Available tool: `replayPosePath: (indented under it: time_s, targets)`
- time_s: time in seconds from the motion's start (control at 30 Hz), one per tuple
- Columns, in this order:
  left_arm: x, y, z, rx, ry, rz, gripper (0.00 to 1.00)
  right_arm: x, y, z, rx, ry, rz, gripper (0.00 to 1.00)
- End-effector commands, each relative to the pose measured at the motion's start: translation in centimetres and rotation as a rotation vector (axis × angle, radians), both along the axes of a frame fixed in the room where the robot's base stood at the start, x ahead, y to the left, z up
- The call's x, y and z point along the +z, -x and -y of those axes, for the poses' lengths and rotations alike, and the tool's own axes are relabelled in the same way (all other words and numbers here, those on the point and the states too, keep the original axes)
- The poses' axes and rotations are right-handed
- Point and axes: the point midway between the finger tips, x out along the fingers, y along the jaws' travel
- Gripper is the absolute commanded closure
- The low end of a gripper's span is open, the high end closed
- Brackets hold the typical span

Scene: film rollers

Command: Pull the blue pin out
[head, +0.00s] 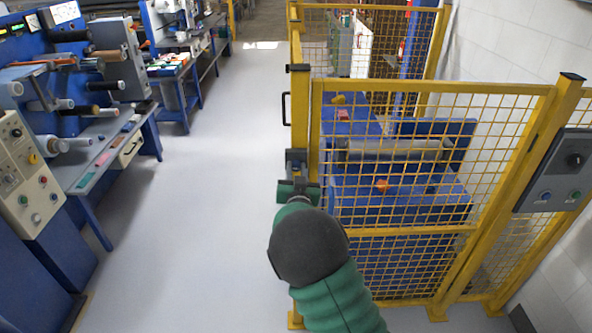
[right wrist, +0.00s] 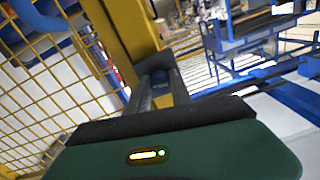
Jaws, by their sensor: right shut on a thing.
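My right arm reaches up from the bottom of the head view to the post of a yellow mesh gate (head: 437,86). My right gripper (head: 298,185) is at a latch (head: 296,156) on that post, and my wrist partly covers it. In the right wrist view the two dark fingers of my right gripper (right wrist: 160,80) are shut on a small dark blue part, the blue pin (right wrist: 160,76), beside the yellow post (right wrist: 123,35). Most of the pin is hidden between the fingers. I cannot tell how deep it sits in the latch. My left gripper is not in view.
A blue machine with a grey roller (head: 398,150) stands behind the mesh. A black handle (head: 286,108) is on the post above the latch. A control box (head: 556,172) is at the right. Blue benches with rollers (head: 85,160) line the left. The grey floor between is clear.

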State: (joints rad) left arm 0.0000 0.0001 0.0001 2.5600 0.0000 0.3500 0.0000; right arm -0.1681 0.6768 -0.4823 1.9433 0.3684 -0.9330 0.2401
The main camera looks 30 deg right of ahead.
Motion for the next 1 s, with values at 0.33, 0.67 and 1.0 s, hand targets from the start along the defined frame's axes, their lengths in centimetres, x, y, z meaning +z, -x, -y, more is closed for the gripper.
replayPosePath:
  time_s: [0.33, 0.67, 1.0]
  targets:
    - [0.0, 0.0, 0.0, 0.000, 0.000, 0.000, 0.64, 0.3, 0.0, 0.0, 0.000, 0.003, 0.007, 1.00]
    - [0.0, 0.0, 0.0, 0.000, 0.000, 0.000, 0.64, 0.4, 0.0, 0.0, 0.000, 0.003, 0.007, 1.00]
    - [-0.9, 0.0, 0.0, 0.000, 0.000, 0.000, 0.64, 0.4, 1.5, -0.8, 0.000, 0.004, 0.008, 1.00]
